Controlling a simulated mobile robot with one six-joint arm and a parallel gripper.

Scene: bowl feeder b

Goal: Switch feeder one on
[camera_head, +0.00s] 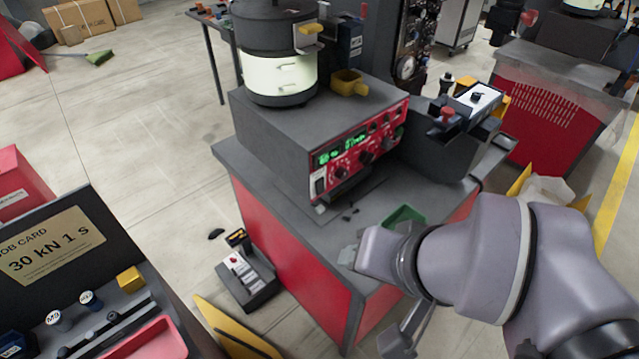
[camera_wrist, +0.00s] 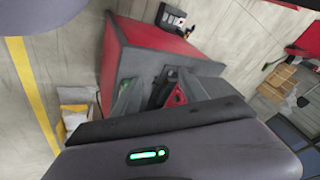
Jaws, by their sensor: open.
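A bowl feeder with a dark bowl (camera_head: 276,40) and pale drum sits on a grey control box (camera_head: 265,125) atop a red cabinet (camera_head: 290,235). The box's red panel (camera_head: 360,145) has lit green displays, several dark knobs and a pale switch (camera_head: 320,183) at its lower left. The switch position and any feeder number are too small to read. My gripper (camera_head: 402,335) is low beside the cabinet's front right side, apart from the panel and mostly hidden by my arm. Its housing fills the bottom of the wrist view, where the red cabinet (camera_wrist: 150,55) shows; no held object is visible.
A green tray (camera_head: 403,216) and small dark parts lie on the cabinet top. A grey bin (camera_head: 440,145) adjoins the box on the right. A job card (camera_head: 50,245) and a pedestal with switches (camera_head: 245,275) stand left. Open floor (camera_head: 150,130) lies behind left.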

